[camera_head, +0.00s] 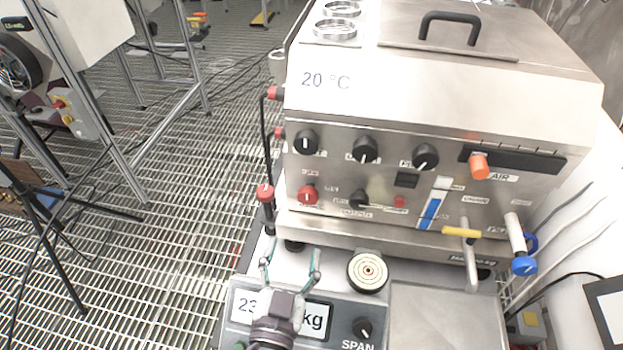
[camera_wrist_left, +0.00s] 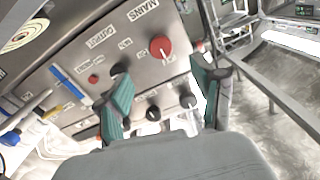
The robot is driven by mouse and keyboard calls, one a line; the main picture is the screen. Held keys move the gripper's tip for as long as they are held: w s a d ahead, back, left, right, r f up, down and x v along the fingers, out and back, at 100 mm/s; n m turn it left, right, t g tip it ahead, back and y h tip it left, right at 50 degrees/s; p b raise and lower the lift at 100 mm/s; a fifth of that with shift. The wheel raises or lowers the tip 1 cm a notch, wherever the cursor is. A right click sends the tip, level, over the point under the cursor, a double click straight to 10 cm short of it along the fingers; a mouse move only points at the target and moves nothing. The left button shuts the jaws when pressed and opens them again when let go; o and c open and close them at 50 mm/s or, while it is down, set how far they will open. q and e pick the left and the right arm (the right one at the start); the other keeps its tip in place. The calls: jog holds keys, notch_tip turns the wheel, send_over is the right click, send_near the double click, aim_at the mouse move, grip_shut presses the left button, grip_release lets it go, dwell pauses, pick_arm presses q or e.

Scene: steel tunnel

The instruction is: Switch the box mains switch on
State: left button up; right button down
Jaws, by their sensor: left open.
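The steel box (camera_head: 400,100) has a front panel of knobs. Its red mains switch (camera_head: 308,195) is a round knob at the lower left of that panel. In the left wrist view, where the panel appears upside down, the red knob (camera_wrist_left: 161,47) sits beside the label MAINS. A pale pointer mark shows on it. My left gripper (camera_head: 290,268) is open and empty, in front of and below the knob, its fingers apart and pointing toward the panel. In the wrist view the knob lies beyond the gap between its green-padded fingers (camera_wrist_left: 163,80), not touched. My right gripper is not in view.
A scale (camera_head: 375,310) with a SPAN knob lies below my left gripper. A round target disc (camera_head: 368,271) is just right of it. A red-tipped post (camera_head: 265,193) with a black cable stands left of the switch. Valve handles (camera_head: 462,232) project at the right.

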aim_at(307, 200)
pick_arm(q)
jog(key=w+p, duration=0.2)
jog(key=w, duration=0.2)
jog(key=w+d+p, duration=0.1)
jog(key=w, duration=0.2)
jog(key=w+d+p, duration=0.1)
jog(key=w+p, duration=0.1)
jog(key=w, duration=0.2)
jog(key=shift+w+d+r+p, duration=0.2)
jog(key=shift+w+r+p, duration=0.1)
jog(key=shift+p, duration=0.05)
jog(key=shift+w+d+f, duration=0.1)
jog(key=shift+w+f, duration=0.05)
jog(key=shift+w, duration=0.35)
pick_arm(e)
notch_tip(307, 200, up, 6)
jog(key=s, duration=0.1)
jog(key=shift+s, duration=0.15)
pick_arm(q)
jog(key=shift+c, duration=0.9)
jog(key=c, duration=1)
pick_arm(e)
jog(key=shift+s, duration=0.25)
